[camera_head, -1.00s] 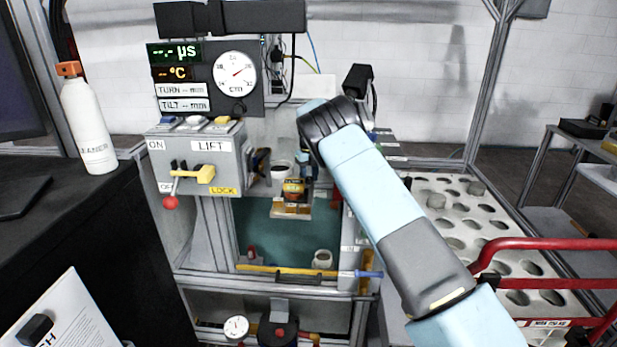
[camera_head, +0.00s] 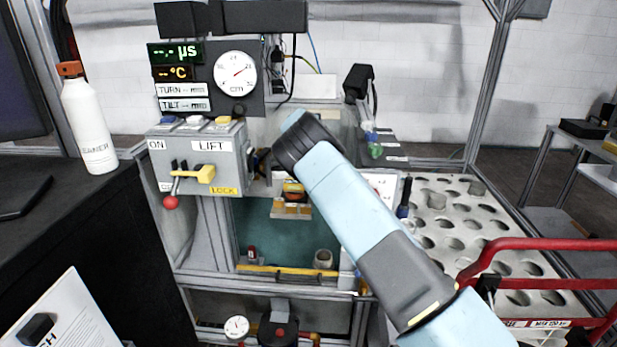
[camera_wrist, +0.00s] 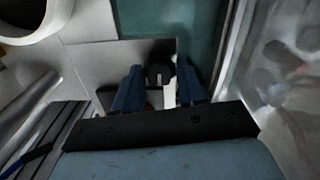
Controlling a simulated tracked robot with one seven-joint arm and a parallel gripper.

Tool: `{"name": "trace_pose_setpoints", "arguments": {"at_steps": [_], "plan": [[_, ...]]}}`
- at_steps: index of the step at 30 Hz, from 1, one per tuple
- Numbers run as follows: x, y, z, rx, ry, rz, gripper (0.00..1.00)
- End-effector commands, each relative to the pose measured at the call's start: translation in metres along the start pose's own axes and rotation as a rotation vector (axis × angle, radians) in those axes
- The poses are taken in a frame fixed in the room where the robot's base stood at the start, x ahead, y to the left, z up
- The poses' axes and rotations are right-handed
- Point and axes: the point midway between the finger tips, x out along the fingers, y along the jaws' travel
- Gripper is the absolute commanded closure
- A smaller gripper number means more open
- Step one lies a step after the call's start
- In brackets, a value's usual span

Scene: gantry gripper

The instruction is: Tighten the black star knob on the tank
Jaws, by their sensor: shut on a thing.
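A small black knob (camera_wrist: 159,73) with a pale mark shows in the wrist view, between the two blue fingers of my gripper (camera_wrist: 158,92). The fingers are shut on it; its star outline is too dark and small to make out. In the head view my arm hides both the gripper and the knob. The tank, with its teal inside (camera_head: 262,238), sits in the metal frame below the lift box. Its clear wall (camera_wrist: 275,75) seems to run along the right in the wrist view.
The grey lift box (camera_head: 205,160), with a red-tipped lever (camera_head: 171,202), stands left of my wrist. A yellow bar (camera_head: 290,271) crosses the tank front. A beige holed tray (camera_head: 455,225) and red rails (camera_head: 530,243) lie right. A white bottle (camera_head: 88,125) stands far left.

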Motion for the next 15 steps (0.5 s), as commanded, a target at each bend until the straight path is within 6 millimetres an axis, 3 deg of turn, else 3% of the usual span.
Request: {"name": "trace_pose_setpoints", "arguments": {"at_steps": [8,9,15], "plan": [[-0.0021,0.0015,0.001,-0.002,-0.005,0.002,0.9],[-0.0021,0.0015,0.001,-0.002,-0.005,0.002,0.58],[-0.0011,0.0008,0.0005,-0.001,-0.002,0.001,0.39]]}}
